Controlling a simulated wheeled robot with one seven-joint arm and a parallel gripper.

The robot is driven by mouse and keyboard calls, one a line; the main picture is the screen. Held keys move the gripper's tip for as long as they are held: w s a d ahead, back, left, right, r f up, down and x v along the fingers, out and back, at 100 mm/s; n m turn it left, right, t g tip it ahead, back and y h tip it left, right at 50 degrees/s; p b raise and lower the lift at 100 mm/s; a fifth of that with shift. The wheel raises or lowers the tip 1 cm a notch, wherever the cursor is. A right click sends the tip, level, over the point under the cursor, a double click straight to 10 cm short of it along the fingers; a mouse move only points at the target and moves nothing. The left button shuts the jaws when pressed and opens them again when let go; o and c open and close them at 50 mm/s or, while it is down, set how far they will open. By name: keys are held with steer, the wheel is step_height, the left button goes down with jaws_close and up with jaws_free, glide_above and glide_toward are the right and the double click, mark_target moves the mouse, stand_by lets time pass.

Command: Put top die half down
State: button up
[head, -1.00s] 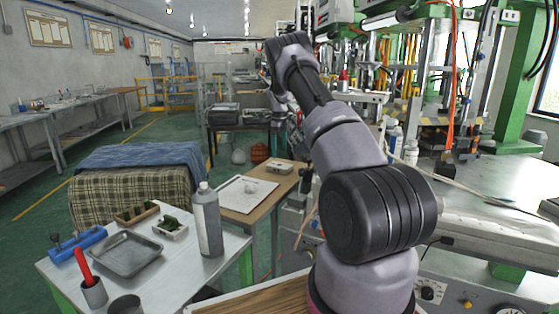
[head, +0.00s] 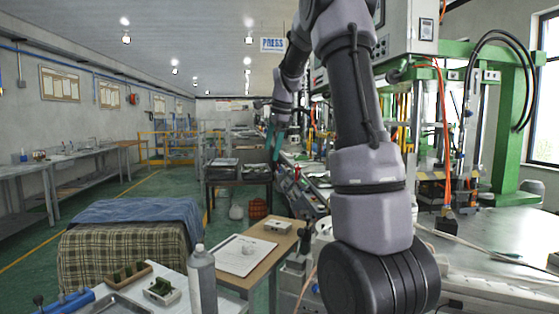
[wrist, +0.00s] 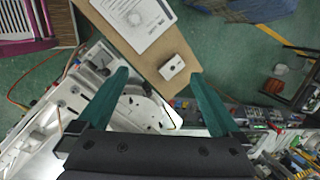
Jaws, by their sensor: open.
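A pale block with a small dark hole, which looks like the top die half, lies on the wooden side table near its right end (head: 277,226). It also shows in the wrist view (wrist: 172,67), between the two teal fingertips and farther from the camera than they are. My gripper (wrist: 158,75) is open, with nothing between its fingers. In the head view my gripper (head: 275,147) is raised well above and beyond the block. I cannot make out another die half.
A white paper sheet (head: 240,256) lies on the wooden table (head: 273,252) left of the block. Press machinery (head: 430,120) crowds the right. The green floor (head: 140,185) is open at left.

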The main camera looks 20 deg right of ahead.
steer(key=s+a+n+t, duration=0.1)
steer(key=s+a+n, duration=0.2)
steer(key=s, duration=0.7)
steer(key=s+a+n+t, duration=0.1)
steer(key=s+a+n, duration=0.3)
steer(key=s, duration=0.7)
steer(key=s+a+r+n+t, duration=0.1)
steer(key=s+a+n+t, duration=0.1)
steer(key=s+a+n, duration=0.2)
steer(key=s+n, duration=0.3)
steer(key=s, duration=0.3)
steer(key=shift+s+n+y, duration=0.2)
steer(key=shift+n+y, duration=0.1)
